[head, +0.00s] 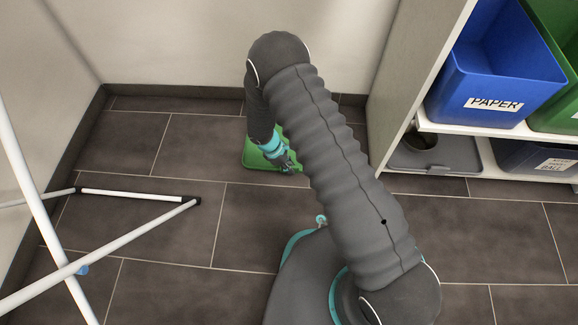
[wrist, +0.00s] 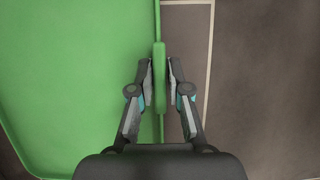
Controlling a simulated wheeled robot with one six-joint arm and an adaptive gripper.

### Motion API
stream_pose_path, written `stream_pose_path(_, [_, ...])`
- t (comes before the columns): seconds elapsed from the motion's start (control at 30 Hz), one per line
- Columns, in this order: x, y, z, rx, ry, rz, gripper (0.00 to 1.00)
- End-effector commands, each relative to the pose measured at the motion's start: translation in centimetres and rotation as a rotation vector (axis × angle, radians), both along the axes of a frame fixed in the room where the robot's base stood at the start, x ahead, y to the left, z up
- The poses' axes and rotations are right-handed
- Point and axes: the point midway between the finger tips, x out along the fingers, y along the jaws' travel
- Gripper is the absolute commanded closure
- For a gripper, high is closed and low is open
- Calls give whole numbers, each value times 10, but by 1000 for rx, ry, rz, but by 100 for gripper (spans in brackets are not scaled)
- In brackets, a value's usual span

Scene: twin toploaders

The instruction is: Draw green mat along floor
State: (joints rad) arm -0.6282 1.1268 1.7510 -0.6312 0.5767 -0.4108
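The green mat (head: 257,156) lies on the floor near the back wall, partly hidden behind my arm in the head view. In the wrist view the mat (wrist: 70,80) fills the left side and has a raised rim, with a thicker grip strip along its right edge. My gripper (head: 288,166) is down at the mat's right side. In the wrist view my gripper (wrist: 160,75) has one finger on each side of the strip, and the fingers look closed onto it, with hardly any gap.
A white shelf (head: 462,128) on the right holds a blue paper bin (head: 495,75), a green bin (head: 560,60) and grey containers below. White poles of a rack (head: 130,194) stand on the left. The tiled floor (head: 150,290) between them is clear.

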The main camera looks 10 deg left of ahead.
Motion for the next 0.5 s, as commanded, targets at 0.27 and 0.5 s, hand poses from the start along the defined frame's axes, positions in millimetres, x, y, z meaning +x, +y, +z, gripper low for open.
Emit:
stream_pose_path(0.27, [2,-6,0,0,0,-12,59])
stream_pose_path(0.5, [3,-1,9,1,-2,-10,59])
